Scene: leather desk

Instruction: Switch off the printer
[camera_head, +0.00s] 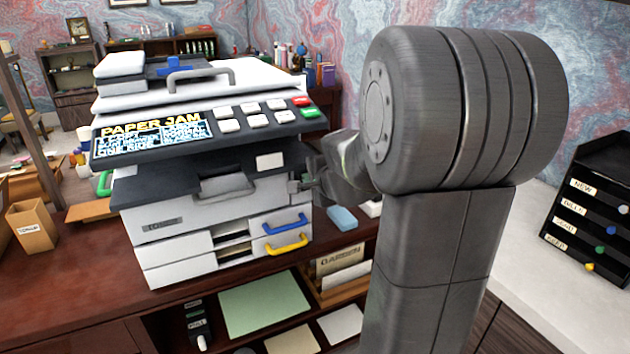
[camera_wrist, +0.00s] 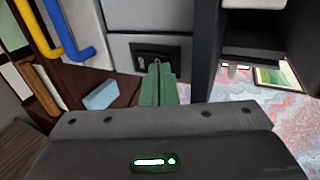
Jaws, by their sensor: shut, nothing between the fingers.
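The printer (camera_head: 150,200) stands on the dark red desk and its screen (camera_head: 150,132) reads PAPER JAM. Its panel has several white buttons, a red button (camera_head: 302,101) and a green button (camera_head: 309,113). My gripper (camera_head: 300,187) is at the printer's right side, partly hidden by my arm. In the wrist view my gripper (camera_wrist: 158,72) is shut and empty, its green fingertips in front of a dark recessed plate (camera_wrist: 172,51) on the printer's side. A small switch-like part shows in the plate, partly covered by the fingertips. I cannot tell whether they touch it or its position.
A blue handle (camera_head: 285,224) and a yellow handle (camera_head: 286,244) stick out from the printer's drawers. A light blue block (camera_head: 342,218) lies on the desk beside it. A black drawer rack (camera_head: 595,205) stands on the white counter at right.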

